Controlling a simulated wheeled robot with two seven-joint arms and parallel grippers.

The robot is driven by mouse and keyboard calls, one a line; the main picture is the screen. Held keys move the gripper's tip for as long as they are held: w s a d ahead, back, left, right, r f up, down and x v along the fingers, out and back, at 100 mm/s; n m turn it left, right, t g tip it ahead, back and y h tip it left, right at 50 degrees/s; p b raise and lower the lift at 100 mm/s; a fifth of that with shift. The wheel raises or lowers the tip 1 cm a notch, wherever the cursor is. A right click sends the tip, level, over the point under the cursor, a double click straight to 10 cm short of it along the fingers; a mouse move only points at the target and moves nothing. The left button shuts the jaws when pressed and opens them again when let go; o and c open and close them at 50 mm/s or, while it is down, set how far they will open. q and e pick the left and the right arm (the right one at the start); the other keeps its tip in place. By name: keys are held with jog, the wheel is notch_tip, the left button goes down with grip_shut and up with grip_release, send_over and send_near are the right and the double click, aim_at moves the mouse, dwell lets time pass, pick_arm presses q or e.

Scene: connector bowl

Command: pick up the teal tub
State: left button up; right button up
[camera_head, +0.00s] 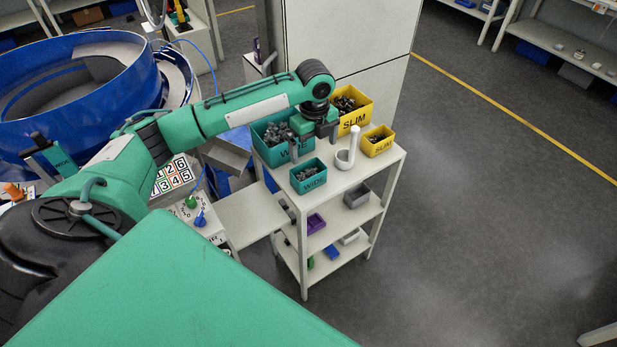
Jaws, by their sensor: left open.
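My left arm reaches over from the left. My left gripper (325,130) is open and empty. It points down between the larger teal bin and the large yellow bin, behind the small teal tub and apart from it. The arm hides part of the larger teal bin. My right gripper is not in view.
A large yellow bin (353,105) and a small yellow tub (378,141), both with dark pieces, stand at the right of the shelf. A white upright scoop-like piece (346,158) stands beside the small teal tub. Lower shelves hold small boxes. Open floor lies to the right.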

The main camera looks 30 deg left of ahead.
pick_arm(q)
jog(key=p, duration=0.2)
send_near(309, 173)
jog(key=s+d, duration=0.3)
jog(key=shift+w+a+f, duration=0.15)
jog(key=shift+a+f, duration=0.25)
jog(key=shift+f, duration=0.45)
jog(key=f, duration=0.1)
jog(key=f+p, duration=0.1)
jog(key=f, duration=0.1)
jog(key=shift+a+f, duration=0.25)
jog(key=shift+f, duration=0.4)
jog(key=shift+c, duration=0.4)
